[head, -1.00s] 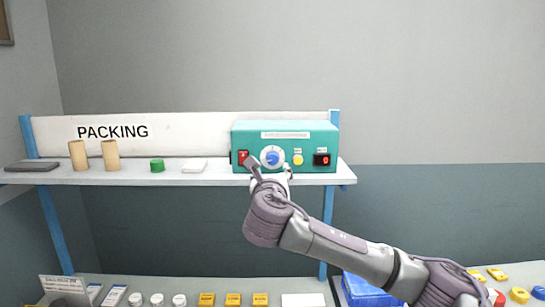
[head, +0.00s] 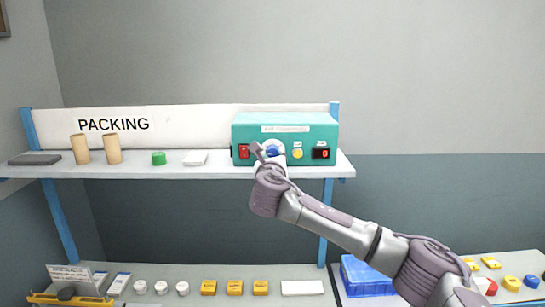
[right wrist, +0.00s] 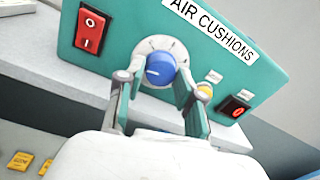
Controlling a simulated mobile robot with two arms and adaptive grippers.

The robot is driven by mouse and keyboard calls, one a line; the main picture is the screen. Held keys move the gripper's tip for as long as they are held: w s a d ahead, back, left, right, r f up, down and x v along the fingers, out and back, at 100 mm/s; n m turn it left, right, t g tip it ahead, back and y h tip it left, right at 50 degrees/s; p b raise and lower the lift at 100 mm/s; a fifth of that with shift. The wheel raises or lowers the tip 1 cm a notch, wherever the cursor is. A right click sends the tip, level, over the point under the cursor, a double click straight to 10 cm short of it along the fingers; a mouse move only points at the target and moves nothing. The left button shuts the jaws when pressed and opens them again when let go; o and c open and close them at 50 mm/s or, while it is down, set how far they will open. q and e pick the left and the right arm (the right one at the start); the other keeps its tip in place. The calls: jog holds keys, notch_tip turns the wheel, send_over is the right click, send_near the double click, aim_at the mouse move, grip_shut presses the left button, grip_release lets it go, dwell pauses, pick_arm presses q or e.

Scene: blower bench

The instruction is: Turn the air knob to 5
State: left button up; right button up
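The air knob (head: 273,149) is blue on a round white dial, on the front of the teal air cushion machine (head: 285,131). In the right wrist view the knob (right wrist: 160,69) has a white pointer mark directed left. My right gripper (head: 271,157) is open in front of the dial. In the right wrist view its fingertips (right wrist: 153,80) are spread on either side of the knob's lower part; I cannot tell whether they touch it. The gripper hides part of the dial and its scale in the head view. My left gripper is not in view.
A red switch (right wrist: 90,30) is left of the knob; a yellow button (head: 297,153) and a small display (head: 320,153) are right of it. The shelf (head: 225,172) holds cardboard tubes (head: 112,149) and a green roll (head: 158,158). A blue bin (head: 365,277) stands below.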

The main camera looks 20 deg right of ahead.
grip_shut()
